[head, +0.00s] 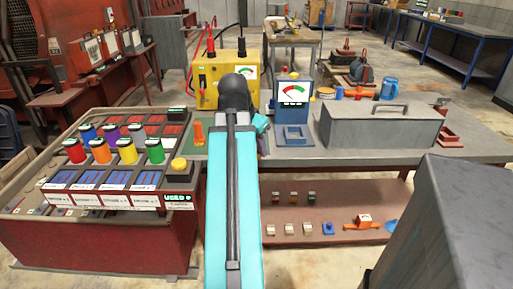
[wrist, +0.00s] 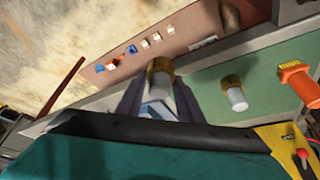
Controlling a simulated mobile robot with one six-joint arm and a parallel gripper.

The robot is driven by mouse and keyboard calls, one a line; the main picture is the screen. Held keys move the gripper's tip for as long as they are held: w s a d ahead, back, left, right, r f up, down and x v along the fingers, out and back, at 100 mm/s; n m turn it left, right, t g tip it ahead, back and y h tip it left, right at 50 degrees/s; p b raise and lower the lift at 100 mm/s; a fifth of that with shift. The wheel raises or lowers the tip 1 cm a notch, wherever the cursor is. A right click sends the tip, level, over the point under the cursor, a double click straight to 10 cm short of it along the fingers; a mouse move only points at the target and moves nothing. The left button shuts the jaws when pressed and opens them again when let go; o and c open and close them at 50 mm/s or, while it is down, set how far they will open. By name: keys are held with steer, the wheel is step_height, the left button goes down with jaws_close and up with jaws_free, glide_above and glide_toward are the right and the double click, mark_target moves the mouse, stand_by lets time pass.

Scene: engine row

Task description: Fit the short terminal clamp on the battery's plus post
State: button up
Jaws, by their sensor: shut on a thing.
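In the wrist view my gripper (wrist: 157,98) is shut on a small pale cylinder with a brass-coloured collar, which looks like a terminal clamp (wrist: 160,66). A similar brass-collared clamp (wrist: 233,94) rests on the green mat to its right, apart from my fingers. I cannot tell by sight which is the short one. In the head view my arm hides the fingers and both clamps. I cannot make out the battery's plus post in either view.
A yellow box with red and black leads (head: 208,92) stands at the bench's back. An orange brush-like piece (head: 198,134) is left of my arm. A blue gauge stand (head: 293,95) and grey toolbox (head: 375,130) are to the right. A shelf (head: 330,205) with small parts runs below.

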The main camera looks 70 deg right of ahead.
steer(key=shift+s+a+r, duration=0.1)
steer(key=shift+s+a, duration=0.1)
steer(key=shift+a, duration=0.5)
steer(key=shift+w, duration=0.1)
